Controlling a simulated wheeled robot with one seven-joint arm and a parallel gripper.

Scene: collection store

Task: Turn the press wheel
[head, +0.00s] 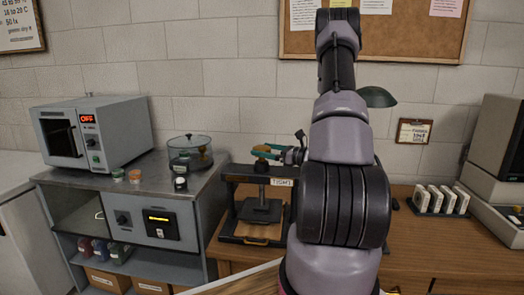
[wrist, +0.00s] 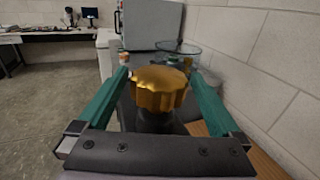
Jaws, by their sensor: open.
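The press (head: 259,206) is a dark frame with a flat plate and a label, standing on the wooden bench. Its wheel is a gold, scalloped knob (wrist: 159,88) on top of the press. My gripper (head: 262,151) is at the top of the press, coming in from the right. In the wrist view, its two green fingers (wrist: 160,92) are open, one on each side of the knob. A gap shows on the left side; whether the right finger touches the knob I cannot tell. In the head view the knob is small and partly hidden by the fingers.
A grey cabinet (head: 155,222) with an oven (head: 95,132) and a glass-lidded vessel (head: 190,153) stands left of the press. A rack of white pieces (head: 440,200) and a beige machine (head: 495,165) stand on the right. The wall is close behind the press.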

